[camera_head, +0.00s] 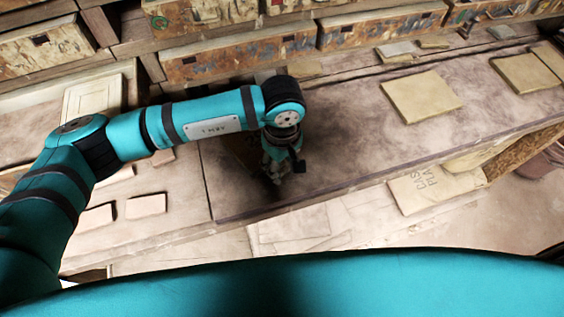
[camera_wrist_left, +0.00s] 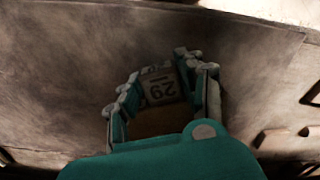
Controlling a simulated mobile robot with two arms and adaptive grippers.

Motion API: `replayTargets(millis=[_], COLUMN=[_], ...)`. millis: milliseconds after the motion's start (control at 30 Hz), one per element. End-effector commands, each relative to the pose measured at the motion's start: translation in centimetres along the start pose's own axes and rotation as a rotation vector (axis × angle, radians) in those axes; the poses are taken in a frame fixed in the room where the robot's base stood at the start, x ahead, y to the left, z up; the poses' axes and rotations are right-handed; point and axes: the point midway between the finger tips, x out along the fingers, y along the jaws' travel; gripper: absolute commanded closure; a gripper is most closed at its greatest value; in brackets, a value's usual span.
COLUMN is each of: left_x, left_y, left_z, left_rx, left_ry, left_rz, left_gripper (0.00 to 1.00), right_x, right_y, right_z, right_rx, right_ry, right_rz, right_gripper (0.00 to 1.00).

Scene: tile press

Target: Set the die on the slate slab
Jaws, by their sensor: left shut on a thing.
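My left gripper (camera_head: 279,174) reaches down over the grey slab-like bench top (camera_head: 345,155), near its front edge. In the left wrist view its teal and grey fingers are closed around a block (camera_wrist_left: 161,88), which I take to be the die. In the head view the block is mostly lost in dark shadow under the arm. I cannot tell whether it touches the surface. My right gripper is not in view.
Tan tiles (camera_head: 420,97) lie on the right of the bench top, with another (camera_head: 524,72) farther right. Small pinkish tiles (camera_head: 146,206) lie at the left. Wooden drawers (camera_head: 240,58) line the back. The bench top between gripper and right-hand tiles is clear.

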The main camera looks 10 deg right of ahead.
Motion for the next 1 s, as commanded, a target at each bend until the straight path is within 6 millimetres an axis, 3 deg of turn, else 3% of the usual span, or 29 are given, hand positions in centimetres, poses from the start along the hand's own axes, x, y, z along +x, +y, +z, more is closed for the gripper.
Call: replayTargets(millis=[100, 500, 533, 600, 700, 1000], left_x=[0.9, 1.7, 1.7, 1.6, 1.6, 1.3], left_y=[0.1, 0.1, 0.1, 0.1, 0.1, 0.1], left_z=[0.0, -0.1, -0.1, -0.1, -0.1, -0.1], left_rx=[-0.001, 0.0, 0.0, 0.0, 0.0, -0.001], left_ry=[0.001, 0.003, 0.001, 0.001, 0.001, 0.001], left_rz=[0.004, 0.006, 0.003, 0.003, 0.003, 0.003], left_gripper=[1.0, 1.0, 0.58, 0.49, 0.39, 0.39], right_x=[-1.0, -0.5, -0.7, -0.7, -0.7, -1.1], right_y=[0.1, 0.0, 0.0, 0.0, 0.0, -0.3], right_z=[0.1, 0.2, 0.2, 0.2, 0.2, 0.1], right_rx=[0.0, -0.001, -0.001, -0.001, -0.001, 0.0], right_ry=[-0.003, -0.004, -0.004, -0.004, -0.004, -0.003], right_rz=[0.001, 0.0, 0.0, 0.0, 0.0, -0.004], right_gripper=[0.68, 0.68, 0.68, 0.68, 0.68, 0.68])
